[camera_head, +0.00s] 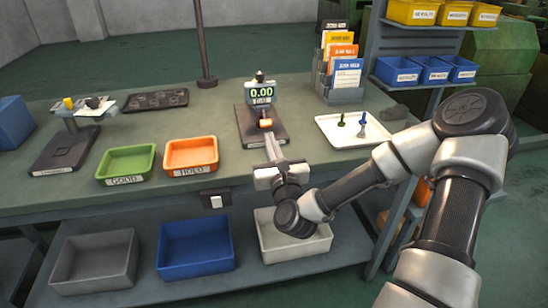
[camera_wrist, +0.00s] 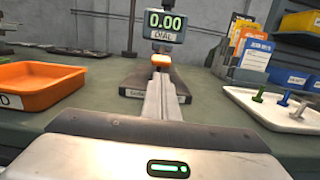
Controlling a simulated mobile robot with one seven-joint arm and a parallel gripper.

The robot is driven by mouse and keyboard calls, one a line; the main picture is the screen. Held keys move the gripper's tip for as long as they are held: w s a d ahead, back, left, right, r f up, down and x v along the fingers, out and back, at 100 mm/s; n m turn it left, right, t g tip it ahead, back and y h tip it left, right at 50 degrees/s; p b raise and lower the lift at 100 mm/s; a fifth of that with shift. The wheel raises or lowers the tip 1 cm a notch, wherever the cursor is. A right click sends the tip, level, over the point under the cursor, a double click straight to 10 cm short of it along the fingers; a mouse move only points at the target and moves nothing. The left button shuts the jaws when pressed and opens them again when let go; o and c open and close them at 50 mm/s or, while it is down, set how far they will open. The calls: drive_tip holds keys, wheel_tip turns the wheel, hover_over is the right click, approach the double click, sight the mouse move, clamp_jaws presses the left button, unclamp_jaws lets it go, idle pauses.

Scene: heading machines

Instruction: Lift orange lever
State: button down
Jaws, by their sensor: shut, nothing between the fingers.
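The orange lever (camera_head: 265,123) is a small orange piece low on the front of the dial gauge (camera_head: 262,93), whose screen reads 0.00. It also shows in the wrist view (camera_wrist: 161,59), straight ahead of my fingertips. My gripper (camera_head: 269,135) is shut and empty, pointing at the lever from the front of the bench. In the wrist view my gripper (camera_wrist: 160,74) ends just below the lever; I cannot tell if it touches. The gauge stands on a dark base (camera_head: 250,128), partly hidden by my fingers.
A green tray (camera_head: 127,165) and an orange tray (camera_head: 191,155) lie left of the gauge. A white tray (camera_head: 345,142) with a green and a blue pin lies to the right. A card rack (camera_head: 340,70) stands behind it. Another device (camera_head: 75,130) stands at left.

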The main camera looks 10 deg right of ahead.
drive_tip(key=shift+w+r, duration=0.1)
drive_tip(key=shift+w, duration=1)
drive_tip(key=shift+r, duration=0.1)
